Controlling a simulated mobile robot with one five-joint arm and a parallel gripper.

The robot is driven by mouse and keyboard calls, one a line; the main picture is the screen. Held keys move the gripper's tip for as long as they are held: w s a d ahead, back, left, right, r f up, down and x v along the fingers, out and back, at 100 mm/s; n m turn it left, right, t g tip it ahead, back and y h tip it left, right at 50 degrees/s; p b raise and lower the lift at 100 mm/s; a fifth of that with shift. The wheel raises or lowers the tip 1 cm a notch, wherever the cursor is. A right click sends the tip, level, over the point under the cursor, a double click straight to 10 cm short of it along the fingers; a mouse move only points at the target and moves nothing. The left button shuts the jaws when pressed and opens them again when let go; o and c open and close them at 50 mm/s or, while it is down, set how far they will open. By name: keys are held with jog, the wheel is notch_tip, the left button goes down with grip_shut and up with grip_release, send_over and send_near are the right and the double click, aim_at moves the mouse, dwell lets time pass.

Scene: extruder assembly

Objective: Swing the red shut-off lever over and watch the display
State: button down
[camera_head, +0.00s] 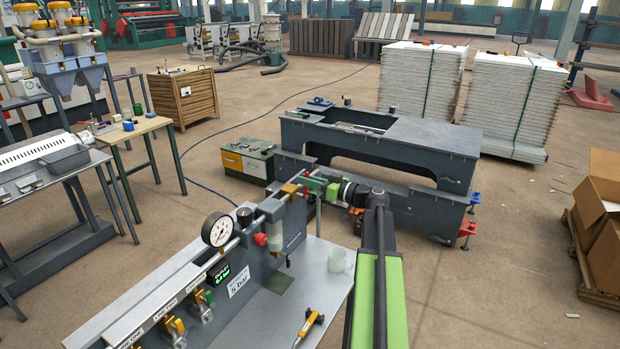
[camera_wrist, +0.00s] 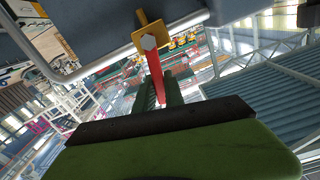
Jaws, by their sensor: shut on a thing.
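The red shut-off lever (camera_wrist: 154,72) shows in the wrist view, running from a hex nut on a brass valve (camera_wrist: 150,40) down between my green fingers. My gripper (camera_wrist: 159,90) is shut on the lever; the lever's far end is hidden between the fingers. In the head view my gripper (camera_head: 316,185) is at the right end of the panel's pipe, beside the brass valve (camera_head: 289,189). Little of the lever can be made out there. The display (camera_head: 219,276) is a small black screen with green characters, too small to read surely.
A round dial gauge (camera_head: 217,230) and a red knob (camera_head: 260,239) sit along the panel. Yellow-handled valves (camera_head: 203,300) line its front. A large dark machine frame (camera_head: 395,140) stands behind.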

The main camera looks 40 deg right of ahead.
jog(key=shift+s+a+r+n, duration=0.15)
jog(key=shift+a+n, duration=0.25)
jog(key=shift+n, duration=0.6)
jog(key=shift+a, duration=0.1)
jog(key=c, duration=1.4)
grip_release()
jog(key=shift+c, duration=0.2)
jog(key=v, duration=1.7)
jog(key=shift+s, duration=0.15)
jog(key=shift+s, duration=0.1)
